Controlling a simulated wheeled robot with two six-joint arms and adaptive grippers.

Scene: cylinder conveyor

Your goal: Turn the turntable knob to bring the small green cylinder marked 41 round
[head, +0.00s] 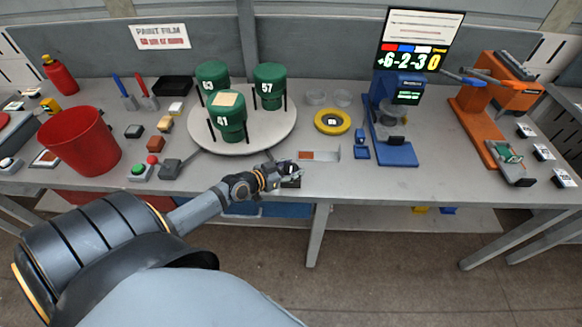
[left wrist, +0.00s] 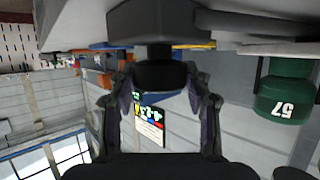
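The grey round turntable (head: 262,138) stands on the table and carries three green cylinders. The small cylinder marked 41 (head: 231,122), with a tan top, is at the front, nearest me. The one marked 53 (head: 212,78) is behind it at the left, and 57 (head: 270,80) is at the back right. My left gripper (head: 290,174) is at the table's front edge. Its fingers stand apart on either side of a black knob (left wrist: 160,72); I cannot tell whether they touch it. My right gripper is out of view.
A red bin (head: 82,141) and push buttons (head: 139,171) are at the left. A yellow ring (head: 332,121), a blue stand (head: 390,145) and an orange rig (head: 478,120) are at the right. A lit screen (head: 417,42) reads +6-2-30.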

